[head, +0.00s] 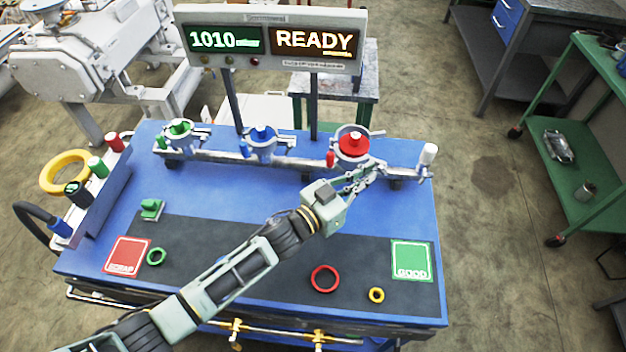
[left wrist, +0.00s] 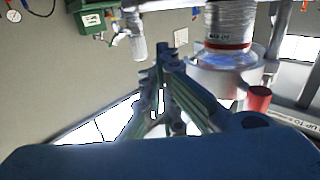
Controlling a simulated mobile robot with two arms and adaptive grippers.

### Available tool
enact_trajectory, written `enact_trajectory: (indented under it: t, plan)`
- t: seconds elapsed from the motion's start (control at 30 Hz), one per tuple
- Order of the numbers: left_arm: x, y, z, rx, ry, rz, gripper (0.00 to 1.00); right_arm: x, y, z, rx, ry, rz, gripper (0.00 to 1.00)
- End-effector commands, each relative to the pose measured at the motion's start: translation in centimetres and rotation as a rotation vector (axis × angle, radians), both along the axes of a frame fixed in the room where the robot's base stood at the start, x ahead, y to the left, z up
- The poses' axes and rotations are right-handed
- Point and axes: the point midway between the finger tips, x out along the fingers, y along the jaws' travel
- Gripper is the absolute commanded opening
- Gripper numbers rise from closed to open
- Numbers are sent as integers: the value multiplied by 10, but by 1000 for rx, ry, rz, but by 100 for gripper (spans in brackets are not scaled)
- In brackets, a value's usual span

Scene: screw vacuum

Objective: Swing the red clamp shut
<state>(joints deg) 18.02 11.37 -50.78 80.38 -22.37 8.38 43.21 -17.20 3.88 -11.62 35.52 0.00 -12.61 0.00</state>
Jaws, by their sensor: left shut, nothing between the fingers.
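The red-capped port (head: 353,145) stands on the silver manifold at the back right of the blue table. The red clamp (head: 330,159) shows as a short red grip at the port's left side. In the left wrist view the red grip (left wrist: 258,100) is at the right, below a metal flange. My left gripper (head: 376,171) is shut and empty, just in front and to the right of the port. Its fingers (left wrist: 164,70) point up past the flange in the left wrist view, apart from the red grip. The clamp's hinge is too small to make out.
Green (head: 178,132) and blue (head: 262,140) ports stand further left on the manifold. A white-handled valve (head: 428,154) is at its right end. A display (head: 270,42) reads READY.

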Motion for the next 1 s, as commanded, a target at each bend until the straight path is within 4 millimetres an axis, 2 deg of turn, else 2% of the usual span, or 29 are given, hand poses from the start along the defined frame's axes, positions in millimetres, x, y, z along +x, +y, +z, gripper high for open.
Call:
enact_trajectory:
  t: [0.1,0.4,1.0]
  plan:
    - [7,-10,0,-1,-1,-1,0,0,-4,-3,-5,0,2,40]
    - [21,-25,0,0,-1,-1,0,0,-11,-8,-13,-1,2,40]
    - [27,-30,0,0,0,-1,0,1,-13,-9,-15,-1,1,40]
